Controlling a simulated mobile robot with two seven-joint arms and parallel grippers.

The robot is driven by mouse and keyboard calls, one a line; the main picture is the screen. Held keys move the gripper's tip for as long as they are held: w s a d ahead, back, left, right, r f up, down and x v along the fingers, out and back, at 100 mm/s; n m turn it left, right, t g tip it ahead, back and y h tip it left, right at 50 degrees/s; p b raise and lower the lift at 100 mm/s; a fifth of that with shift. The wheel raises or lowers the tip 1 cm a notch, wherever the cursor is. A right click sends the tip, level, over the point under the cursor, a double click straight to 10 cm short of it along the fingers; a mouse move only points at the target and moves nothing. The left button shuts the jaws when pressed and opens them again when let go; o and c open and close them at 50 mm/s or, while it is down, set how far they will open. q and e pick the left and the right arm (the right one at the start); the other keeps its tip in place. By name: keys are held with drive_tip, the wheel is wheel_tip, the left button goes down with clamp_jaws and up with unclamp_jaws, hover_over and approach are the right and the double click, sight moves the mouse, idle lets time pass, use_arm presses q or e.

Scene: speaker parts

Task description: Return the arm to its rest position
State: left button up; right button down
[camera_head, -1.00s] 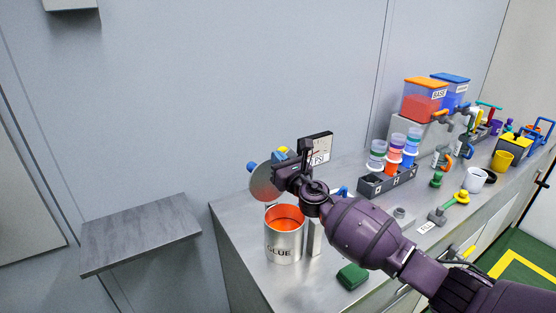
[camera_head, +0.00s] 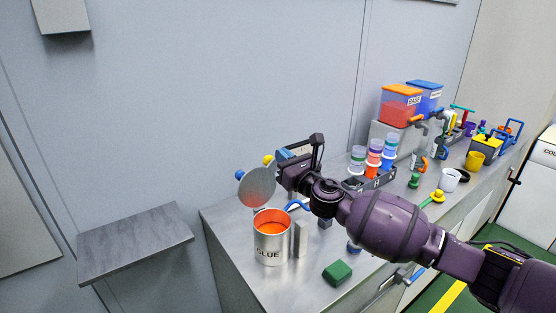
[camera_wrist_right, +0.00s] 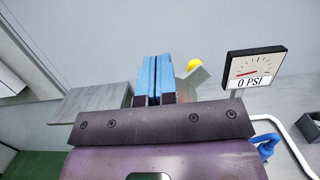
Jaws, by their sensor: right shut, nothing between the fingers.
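My right arm (camera_head: 385,222) is purple and reaches from the lower right across the counter. In the right wrist view the blue fingers (camera_wrist_right: 155,78) are together with nothing held. The gripper is above and behind the open glue can (camera_head: 272,241), a metal can with orange inside. My left gripper is not in view.
The grey disc (camera_head: 257,188) stands above the can. A gauge reading 0 PSI (camera_wrist_right: 253,68) is close to the right of the fingers. A green block (camera_head: 337,272) lies near the counter's front. Bottles (camera_head: 374,155) stand in a rack behind the arm. A grey shelf (camera_head: 135,240) is left.

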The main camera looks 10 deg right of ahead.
drive_tip(key=s+d+f+n+g+h, duration=0.2)
drive_tip(key=s+d+f+n, duration=0.1)
drive_tip(key=s+f+n, duration=0.8)
drive_tip(key=s+d+f+n+g+h+b, duration=0.1)
drive_tip(key=s+d+f+n+g+h, duration=0.1)
drive_tip(key=s+f+n, duration=0.9)
drive_tip(key=s+d+f+n+g+h, duration=0.3)
drive_tip(key=s+d+f+n, duration=0.2)
drive_tip(key=s+f+n, duration=0.6)
drive_tip(key=s+f, duration=0.1)
drive_tip(key=s, duration=0.4)
drive_tip(key=shift+f+b, duration=0.35)
drive_tip(key=shift+f, duration=0.05)
